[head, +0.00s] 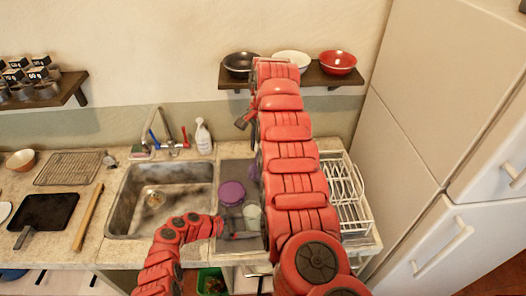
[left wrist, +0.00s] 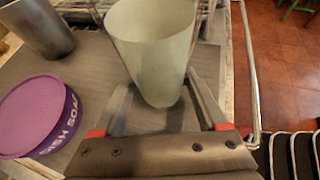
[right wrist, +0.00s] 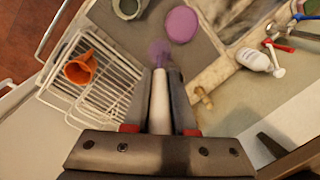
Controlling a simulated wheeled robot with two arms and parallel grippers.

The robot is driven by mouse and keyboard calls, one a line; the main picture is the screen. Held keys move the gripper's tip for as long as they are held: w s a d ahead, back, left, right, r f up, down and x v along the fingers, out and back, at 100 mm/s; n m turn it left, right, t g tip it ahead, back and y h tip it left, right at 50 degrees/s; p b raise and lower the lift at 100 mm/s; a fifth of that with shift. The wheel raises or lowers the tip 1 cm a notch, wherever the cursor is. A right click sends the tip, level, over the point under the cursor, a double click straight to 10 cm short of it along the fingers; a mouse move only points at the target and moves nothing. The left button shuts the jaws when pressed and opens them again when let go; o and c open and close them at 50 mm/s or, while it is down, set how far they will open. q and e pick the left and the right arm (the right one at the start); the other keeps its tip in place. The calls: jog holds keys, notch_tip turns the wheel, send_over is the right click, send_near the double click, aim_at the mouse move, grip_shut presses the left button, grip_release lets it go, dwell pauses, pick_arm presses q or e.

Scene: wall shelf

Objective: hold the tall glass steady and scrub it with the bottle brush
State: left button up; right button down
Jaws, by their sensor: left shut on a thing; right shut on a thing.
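The tall glass (left wrist: 155,45), pale green and translucent, stands upright on the grey mat in the left wrist view; it also shows in the head view (head: 252,216). My left gripper (left wrist: 158,105) is shut on its lower part, one finger on each side. The bottle brush (right wrist: 160,100) has a white handle and blurred purple bristles (right wrist: 160,53). My right gripper (right wrist: 159,115) is shut on the handle, bristles pointing away from the palm. Brush and glass are apart.
A purple dish soap tub (left wrist: 40,115) and a grey metal cup (left wrist: 38,25) stand near the glass. A white dish rack (head: 350,200) holding an orange item (right wrist: 80,68) is to the right. The sink (head: 160,198) is left. A wall shelf (head: 312,75) with bowls hangs above.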

jog(key=shift+w+r, duration=0.2)
jog(key=shift+r, duration=0.15)
jog(key=shift+s+a+r, duration=0.1)
jog(key=shift+a+r, duration=0.15)
jog(key=shift+r, duration=0.05)
jog(key=s+a+r+g+h, duration=0.1)
jog(key=s+a+r, duration=0.1)
jog(key=s, duration=0.7)
jog(key=shift+s+a+r+n, duration=0.15)
jog(key=shift+s+r+n, duration=0.2)
jog(key=shift+n, duration=0.05)
jog(key=shift+a+f, duration=0.1)
jog(key=shift+f, duration=2.05)
notch_tip(320, 180, down, 12)
dwell(1.5)
